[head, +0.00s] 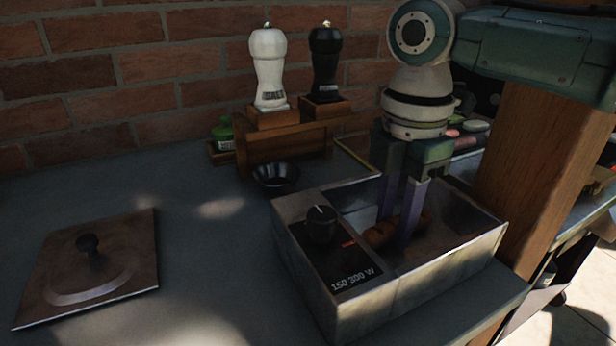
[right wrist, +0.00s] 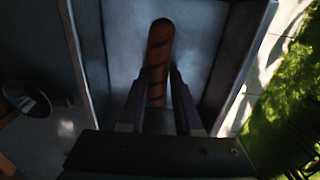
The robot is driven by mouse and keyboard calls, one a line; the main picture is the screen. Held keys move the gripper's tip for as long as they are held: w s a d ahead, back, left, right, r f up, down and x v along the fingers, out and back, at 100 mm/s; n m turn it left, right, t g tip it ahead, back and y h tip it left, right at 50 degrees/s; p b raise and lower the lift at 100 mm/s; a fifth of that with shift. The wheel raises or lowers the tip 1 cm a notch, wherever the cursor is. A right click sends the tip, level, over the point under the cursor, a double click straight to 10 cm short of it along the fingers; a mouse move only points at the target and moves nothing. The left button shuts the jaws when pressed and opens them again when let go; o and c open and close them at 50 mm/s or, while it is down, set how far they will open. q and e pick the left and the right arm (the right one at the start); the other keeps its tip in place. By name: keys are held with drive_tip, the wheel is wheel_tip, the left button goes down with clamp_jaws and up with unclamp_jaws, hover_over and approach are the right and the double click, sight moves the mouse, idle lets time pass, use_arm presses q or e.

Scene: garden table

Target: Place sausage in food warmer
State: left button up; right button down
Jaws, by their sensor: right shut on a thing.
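The food warmer (head: 345,300) is a grey metal box with a dial and "150 300 W" on its front panel, standing at the table's right front edge. Its open well faces up. My right gripper (head: 400,235) reaches down into the well from above, with its fingers shut on the sausage (head: 379,234). In the right wrist view the brown, dark-striped sausage (right wrist: 158,62) extends away between the two fingers, over the well's grey floor. Whether it touches the floor is hard to tell. My left gripper is not in view.
A square metal lid (head: 95,260) with a black knob lies at the left of the table. A small black bowl (head: 276,178) sits behind the warmer. White (head: 268,70) and black (head: 325,65) mills stand on a wooden rack (head: 285,145). A wooden post (head: 535,170) rises at the right.

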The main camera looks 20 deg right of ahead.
sight(393, 224)
drive_tip(key=c, duration=0.6)
unclamp_jaws()
drive_tip(key=shift+f, duration=0.1)
wheel_tip(393, 224, up, 12)
drive_tip(key=p, duration=0.1)
drive_tip(key=shift+r, duration=0.2)
